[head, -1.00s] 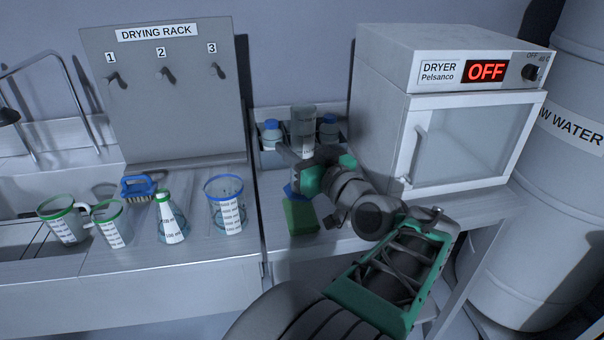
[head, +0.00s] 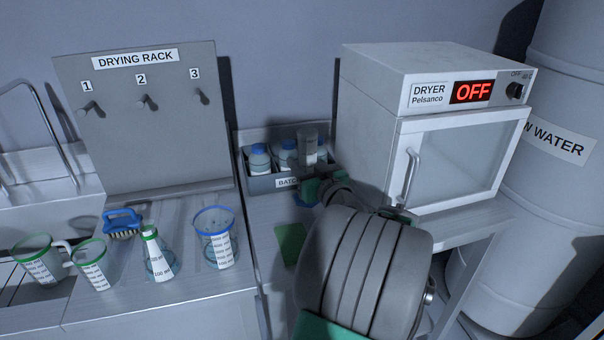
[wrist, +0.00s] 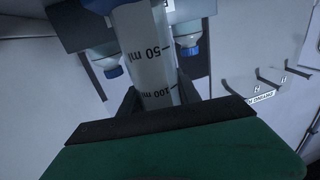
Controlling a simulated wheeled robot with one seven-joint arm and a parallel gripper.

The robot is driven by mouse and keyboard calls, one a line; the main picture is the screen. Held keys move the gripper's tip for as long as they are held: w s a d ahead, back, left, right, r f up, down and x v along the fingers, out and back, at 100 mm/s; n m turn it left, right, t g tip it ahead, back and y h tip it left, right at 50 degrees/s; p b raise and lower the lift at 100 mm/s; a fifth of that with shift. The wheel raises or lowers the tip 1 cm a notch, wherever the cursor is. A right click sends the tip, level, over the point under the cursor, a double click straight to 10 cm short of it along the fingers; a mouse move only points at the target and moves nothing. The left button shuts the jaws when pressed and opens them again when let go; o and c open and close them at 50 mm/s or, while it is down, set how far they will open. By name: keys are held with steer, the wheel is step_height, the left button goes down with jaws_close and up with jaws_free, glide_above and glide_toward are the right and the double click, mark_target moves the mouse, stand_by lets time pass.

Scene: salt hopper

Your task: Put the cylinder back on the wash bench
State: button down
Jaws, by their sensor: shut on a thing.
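The cylinder (head: 308,143) is a clear grey tube, upright in front of the bottle tray's right part in the head view. In the wrist view the cylinder (wrist: 150,45) shows 50 ml and 100 ml marks between the dark fingers. My gripper (wrist: 158,95) is shut on it; in the head view my gripper (head: 312,186) is largely hidden behind my own arm. The wash bench (head: 190,285) is at left, with a blue-rimmed beaker (head: 216,240), a green-necked flask (head: 158,255) and two green-rimmed jugs (head: 40,262).
The labelled tray (head: 262,184) holds blue-capped bottles (head: 258,158) close behind the cylinder. The dryer (head: 440,120), showing OFF, stands to the right. A drying rack (head: 140,130) with three empty pegs stands behind the wash bench. A blue brush (head: 122,222) and green pad (head: 291,243) lie nearby.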

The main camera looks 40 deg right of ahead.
steer(key=shift+w+f, duration=0.2)
steer(key=shift+f, duration=1.55)
steer(key=shift+f, duration=0.2)
steer(key=c, duration=0.9)
jaws_free()
steer(key=shift+o, duration=0.2)
steer(key=shift+r, duration=0.15)
steer(key=shift+s+r, duration=0.1)
steer(key=shift+s, duration=0.05)
steer(key=b+v, duration=0.1)
steer(key=v, duration=1)
steer(key=shift+s+b, duration=0.3)
steer(key=shift+b, duration=0.1)
steer(key=shift+a+r, duration=0.1)
